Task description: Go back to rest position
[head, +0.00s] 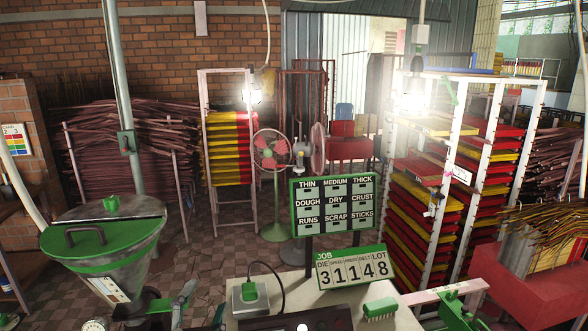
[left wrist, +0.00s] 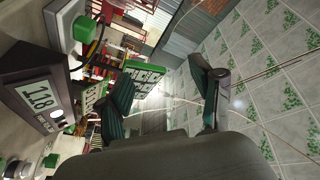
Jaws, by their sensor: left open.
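My left gripper (head: 203,300) shows low in the head view, left of the bench with the number sign. Its fingers are spread apart with nothing between them. In the left wrist view the two dark fingers of the left gripper (left wrist: 163,78) also stand well apart and empty. They seem clear of the bench things beside them. I do not see my right gripper in either view.
A green-lidded hopper (head: 103,245) stands at the left. The bench (head: 397,318) bears a green-topped box (head: 250,292), a green brush (head: 380,309) and a JOB number sign (head: 350,268). Fans and tray racks (head: 420,215) stand behind. Tiled floor (head: 205,250) lies open between.

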